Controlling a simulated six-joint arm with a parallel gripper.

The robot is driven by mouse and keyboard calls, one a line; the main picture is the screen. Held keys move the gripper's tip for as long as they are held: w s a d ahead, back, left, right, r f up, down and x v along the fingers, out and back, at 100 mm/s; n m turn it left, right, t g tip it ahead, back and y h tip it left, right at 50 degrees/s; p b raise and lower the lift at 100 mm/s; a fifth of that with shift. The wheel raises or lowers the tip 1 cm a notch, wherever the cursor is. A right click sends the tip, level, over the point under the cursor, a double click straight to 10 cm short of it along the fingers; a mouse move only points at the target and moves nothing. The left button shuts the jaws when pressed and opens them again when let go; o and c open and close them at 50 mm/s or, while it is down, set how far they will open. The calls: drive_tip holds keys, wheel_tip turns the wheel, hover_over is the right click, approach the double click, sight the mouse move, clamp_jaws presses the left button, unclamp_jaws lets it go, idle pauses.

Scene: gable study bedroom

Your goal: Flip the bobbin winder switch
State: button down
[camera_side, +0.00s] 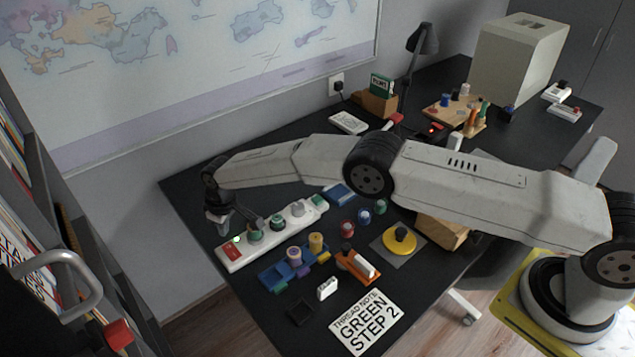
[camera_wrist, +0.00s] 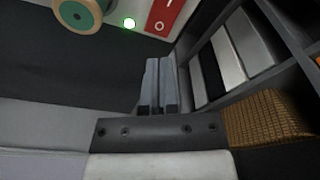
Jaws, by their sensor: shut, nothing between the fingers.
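A long white unit (camera_side: 262,248) lies on the dark desk with green spools and a pale spool along it. I take it for the bobbin winder. A red rocker switch (camera_side: 232,251) sits at its left end, beside a lit green lamp (camera_side: 237,238). In the wrist view, the red switch (camera_wrist: 163,17) shows part of its I and O marks; which side is pressed cannot be told. The lamp (camera_wrist: 129,23) and a green spool (camera_wrist: 82,12) are left of it. My gripper (camera_wrist: 158,65) is shut and empty, apart from the switch in the picture. In the side view, it (camera_side: 257,221) hangs near the unit's left end.
A bookshelf (camera_wrist: 228,55) stands close on the right in the wrist view. Blue bins (camera_side: 285,275), an orange tool (camera_side: 357,266), a yellow disc (camera_side: 400,240) and a thread note (camera_side: 365,322) lie on the desk. My arm spans above the desk.

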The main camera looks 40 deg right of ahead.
sight(231, 246)
drive_tip(key=shift+r, duration=2.2)
drive_tip(key=s+d+r+m, duration=0.2)
drive_tip(key=s+d+r, duration=0.35)
drive_tip(key=d, duration=0.25)
drive_tip(key=s+d+r+m, duration=0.1)
drive_tip(key=s+d+r, duration=0.4)
drive_tip(key=d+r, duration=0.25)
drive_tip(key=s+d+m, duration=0.1)
drive_tip(key=s+d, duration=0.2)
drive_tip(key=s, duration=0.4)
drive_tip(key=s+d+r+m, duration=0.1)
drive_tip(key=s+d, duration=0.2)
drive_tip(key=s, duration=0.4)
drive_tip(key=s+d+m+t, duration=0.1)
drive_tip(key=s+d, duration=0.3)
drive_tip(key=s, duration=0.4)
drive_tip(key=shift+r+h, duration=0.15)
drive_tip(key=shift+h, duration=0.25)
